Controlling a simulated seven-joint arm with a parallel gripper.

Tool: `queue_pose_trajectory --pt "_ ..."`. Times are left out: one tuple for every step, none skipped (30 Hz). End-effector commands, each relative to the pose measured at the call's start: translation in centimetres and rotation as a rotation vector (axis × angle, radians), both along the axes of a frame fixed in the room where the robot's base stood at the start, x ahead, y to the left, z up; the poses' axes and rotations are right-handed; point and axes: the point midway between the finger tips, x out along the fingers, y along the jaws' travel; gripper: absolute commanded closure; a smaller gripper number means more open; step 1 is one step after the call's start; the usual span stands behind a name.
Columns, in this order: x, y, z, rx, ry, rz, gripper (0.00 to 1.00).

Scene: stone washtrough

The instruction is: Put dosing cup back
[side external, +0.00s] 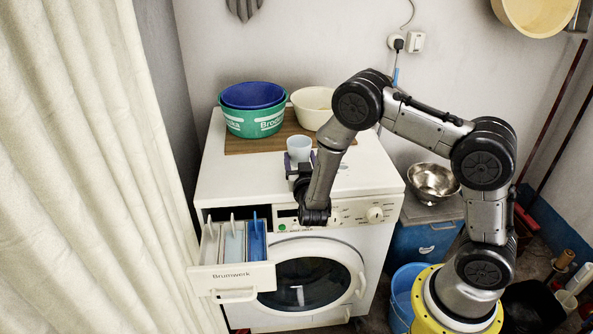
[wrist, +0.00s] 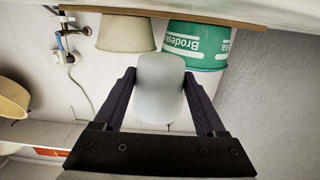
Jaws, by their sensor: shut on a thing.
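The dosing cup (side external: 299,146) is a small pale, whitish cup above the front part of the washing machine's top. My gripper (side external: 300,162) is shut on it, with one dark finger on each side. The wrist view, which looks upside down, shows the cup (wrist: 160,88) between the two fingers (wrist: 159,76). In the side view the cup overlaps the front edge of the wooden board (side external: 240,146); I cannot tell whether it touches anything below.
The washing machine (side external: 225,185) has its detergent drawer (side external: 232,278) pulled out at front left, with upright dividers and a blue compartment. A green tub (side external: 254,122) holding a blue one (side external: 252,95) and a cream bowl (side external: 313,108) stand on the board. A steel bowl (side external: 432,182) sits to the right.

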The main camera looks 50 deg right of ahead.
Motion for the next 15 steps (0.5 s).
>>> queue_pose_trajectory --pt "0.4 -0.2 -0.5 0.000 0.000 -0.002 0.84" --pt "0.6 -0.2 -0.8 0.000 0.000 -0.001 0.84" --pt "0.8 -0.2 -0.9 0.000 -0.001 -0.001 0.84" --pt "0.9 -0.3 -1.0 0.000 -0.001 -0.001 0.84" --pt "1.0 -0.3 -1.1 0.000 -0.001 -0.001 0.84" --pt "1.1 -0.3 -1.4 0.000 0.000 0.000 0.84" --pt "1.3 -0.3 -1.6 0.000 0.000 0.000 0.84" --pt "1.4 -0.4 -1.8 0.000 0.000 0.000 0.84" --pt "1.6 -0.4 -2.3 0.000 0.001 0.000 0.84" --pt "1.5 -0.4 -2.9 0.000 0.003 0.000 0.84" --pt "1.5 -0.4 -3.3 0.000 0.003 0.000 0.85" --pt "1.5 -0.4 -3.9 0.000 0.003 0.001 0.85" --pt "1.6 -0.4 -4.2 0.000 0.001 0.001 0.85" --pt "1.5 -0.4 -4.5 0.000 0.001 0.001 0.85" --pt "1.5 -0.4 -4.7 0.000 0.000 0.001 0.85"
